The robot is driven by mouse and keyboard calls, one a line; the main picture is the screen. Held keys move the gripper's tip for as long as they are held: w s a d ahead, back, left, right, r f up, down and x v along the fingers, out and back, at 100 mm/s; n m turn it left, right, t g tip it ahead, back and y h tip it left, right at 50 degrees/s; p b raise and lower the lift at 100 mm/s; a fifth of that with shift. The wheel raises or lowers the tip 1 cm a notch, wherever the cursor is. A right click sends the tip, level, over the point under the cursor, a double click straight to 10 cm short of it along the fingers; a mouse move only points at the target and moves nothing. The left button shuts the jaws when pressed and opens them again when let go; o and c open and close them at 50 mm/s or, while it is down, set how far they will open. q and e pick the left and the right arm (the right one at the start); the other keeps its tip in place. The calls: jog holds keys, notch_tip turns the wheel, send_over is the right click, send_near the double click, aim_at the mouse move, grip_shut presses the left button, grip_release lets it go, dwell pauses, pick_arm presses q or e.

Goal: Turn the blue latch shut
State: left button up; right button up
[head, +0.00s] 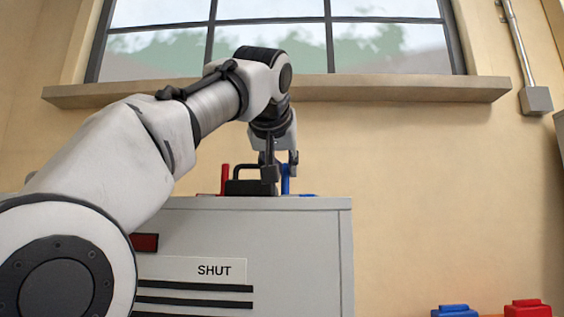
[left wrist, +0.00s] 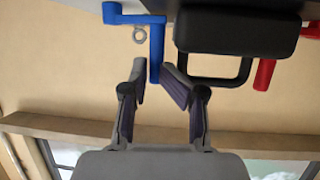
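The blue latch (head: 285,182) stands on top of the grey cabinet (head: 300,235), with an upright blue bar and a flat blue part at its foot. In the left wrist view the blue latch (left wrist: 156,45) shows its bar pointing down the picture. My left gripper (head: 281,168) reaches down over the cabinet top at the latch. In the left wrist view my left gripper (left wrist: 154,75) is open, with the end of the blue bar between its fingertips. Gaps show on both sides of the bar. My right gripper is not in view.
A black block with a handle (head: 250,187) sits left of the latch, and a red bar (head: 224,180) stands beyond it. The cabinet bears a SHUT label (head: 200,270). Blue (head: 454,311) and red (head: 528,308) objects are low at right.

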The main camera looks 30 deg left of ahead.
pick_arm(q)
jog(key=shift+w+a+f, duration=0.15)
jog(key=shift+a+f, duration=0.05)
jog(key=shift+w+d, duration=0.3)
jog(key=shift+w, duration=0.15)
jog(key=shift+c, duration=0.3)
jog(key=shift+d, duration=0.1)
grip_shut()
jog(key=shift+s, duration=0.15)
jog(key=shift+a+m+t+h, duration=0.3)
jog(key=shift+a+m+h, duration=0.1)
jog(key=shift+m+h, duration=0.5)
jog(key=shift+r+m+t+h, duration=0.15)
jog(key=shift+m+t+h, duration=0.15)
jog(key=shift+m+h, duration=0.4)
jog(key=shift+w, duration=0.25)
